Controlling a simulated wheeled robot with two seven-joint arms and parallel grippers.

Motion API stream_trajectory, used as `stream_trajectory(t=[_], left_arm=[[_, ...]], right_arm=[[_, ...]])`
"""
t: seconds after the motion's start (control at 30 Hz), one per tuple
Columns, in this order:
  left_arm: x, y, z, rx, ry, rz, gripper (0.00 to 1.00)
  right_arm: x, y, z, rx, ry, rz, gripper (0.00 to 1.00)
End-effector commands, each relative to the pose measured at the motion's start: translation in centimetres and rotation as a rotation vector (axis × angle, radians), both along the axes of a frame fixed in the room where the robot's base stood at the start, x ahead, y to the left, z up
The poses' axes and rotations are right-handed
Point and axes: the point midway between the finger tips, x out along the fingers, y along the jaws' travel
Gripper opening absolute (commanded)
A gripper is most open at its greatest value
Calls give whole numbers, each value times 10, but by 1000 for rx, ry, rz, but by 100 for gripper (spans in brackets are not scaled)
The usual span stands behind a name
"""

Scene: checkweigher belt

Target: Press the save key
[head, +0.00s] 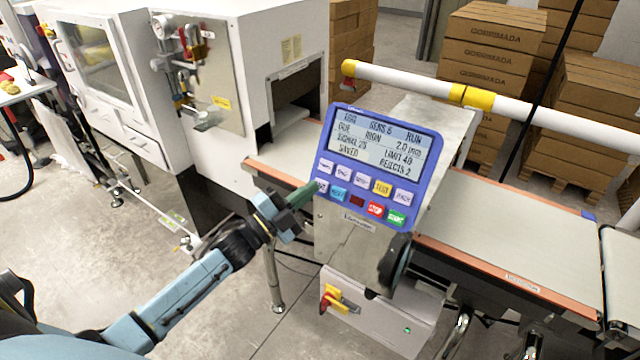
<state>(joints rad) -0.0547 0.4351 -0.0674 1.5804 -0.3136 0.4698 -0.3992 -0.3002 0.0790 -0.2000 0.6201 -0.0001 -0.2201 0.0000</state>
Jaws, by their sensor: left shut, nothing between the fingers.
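The blue control panel (377,168) stands tilted over the conveyor, with a lit screen (382,148) reading RUN, SENS 6, LIMIT 40, REJECTS 2 and "SAVED" at its lower left. Two rows of keys lie below the screen, among them a yellow key (382,188), a red one (375,209) and a green one (397,217). My left gripper (312,188) is shut and empty, its tip at the panel's lower-left corner by the leftmost bottom key. That key is partly hidden, and I cannot tell whether the tip touches it. My right gripper is out of view.
The conveyor belt (510,222) runs to the right behind the panel. A white machine housing (225,75) stands at the left. A white and yellow rail (500,104) crosses behind the panel. A grey box with a red-yellow switch (338,299) sits below. Cartons (490,50) are stacked behind.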

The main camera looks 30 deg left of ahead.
Motion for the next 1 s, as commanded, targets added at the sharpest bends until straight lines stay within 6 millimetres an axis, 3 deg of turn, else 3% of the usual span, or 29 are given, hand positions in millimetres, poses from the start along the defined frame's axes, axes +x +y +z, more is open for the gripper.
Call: stream_trajectory(t=[0.17,0.6,1.0], left_arm=[[-5,0,3,0,1,-1,0],[-41,3,23,-1,0,-1,0],[-45,3,23,0,0,-1,0]], right_arm=[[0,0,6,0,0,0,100],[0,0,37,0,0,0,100],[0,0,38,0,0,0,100]])
